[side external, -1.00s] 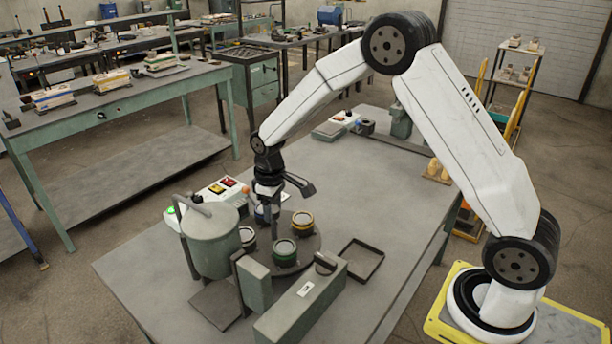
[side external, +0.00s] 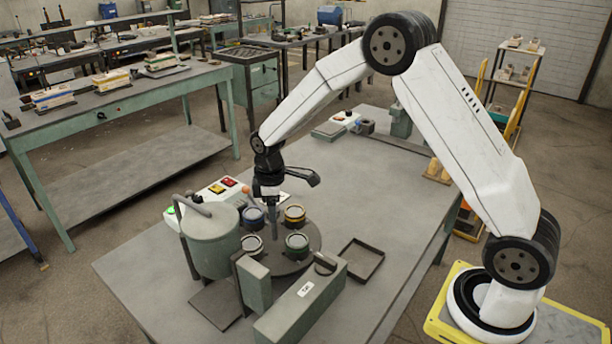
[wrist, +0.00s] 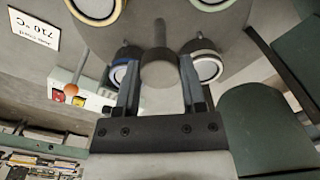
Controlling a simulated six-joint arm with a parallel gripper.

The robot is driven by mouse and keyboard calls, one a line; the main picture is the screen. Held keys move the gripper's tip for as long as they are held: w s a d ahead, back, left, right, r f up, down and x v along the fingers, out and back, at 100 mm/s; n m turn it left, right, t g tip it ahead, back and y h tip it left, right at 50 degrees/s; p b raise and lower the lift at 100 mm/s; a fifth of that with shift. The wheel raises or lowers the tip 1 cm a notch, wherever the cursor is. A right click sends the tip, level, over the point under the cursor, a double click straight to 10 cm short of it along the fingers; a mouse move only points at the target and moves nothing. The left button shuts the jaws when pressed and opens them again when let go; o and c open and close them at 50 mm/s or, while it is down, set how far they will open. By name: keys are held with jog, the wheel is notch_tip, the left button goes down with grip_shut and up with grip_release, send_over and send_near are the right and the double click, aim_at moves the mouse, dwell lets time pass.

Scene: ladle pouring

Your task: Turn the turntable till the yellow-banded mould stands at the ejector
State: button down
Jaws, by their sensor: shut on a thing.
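The round dark turntable (side external: 312,233) carries moulds around its middle. The yellow-banded mould (side external: 294,213) is at its far right side; it also shows in the wrist view (wrist: 97,8). The green-banded mould (side external: 297,243) is at the near right, the blue-banded mould (side external: 251,217) at the far left, and a pale-banded mould (side external: 252,245) at the near left. My gripper (side external: 272,212) points down, shut on the turntable's grey central knob (wrist: 160,68). A long grey-green housing (side external: 300,305), apparently the ejector, is nearest the green-banded mould.
A grey-green lidded pot (side external: 210,240) stands close left of the turntable. A control box with coloured buttons (side external: 218,190) is behind it. An empty dark square tray (side external: 361,258) lies to the right. The bench top (side external: 370,190) is clear towards the back right.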

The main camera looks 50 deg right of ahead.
jog(key=shift+w+r+n, duration=0.1)
jog(key=shift+r+n, duration=0.05)
jog(key=shift+n, duration=0.15)
dwell(0.4)
jog(key=shift+c, duration=0.9)
grip_release()
jog(key=shift+r, duration=3.85)
jog(key=s+f+m+t, duration=0.1)
jog(key=s+m, duration=0.3)
jog(key=s, duration=0.6)
jog(key=s+a+f+m+t, duration=0.1)
jog(key=s+m, duration=0.4)
jog(key=s, duration=0.5)
jog(key=shift+a+f+t, duration=0.25)
jog(key=shift+f+t, duration=0.05)
jog(key=shift+f, duration=0.2)
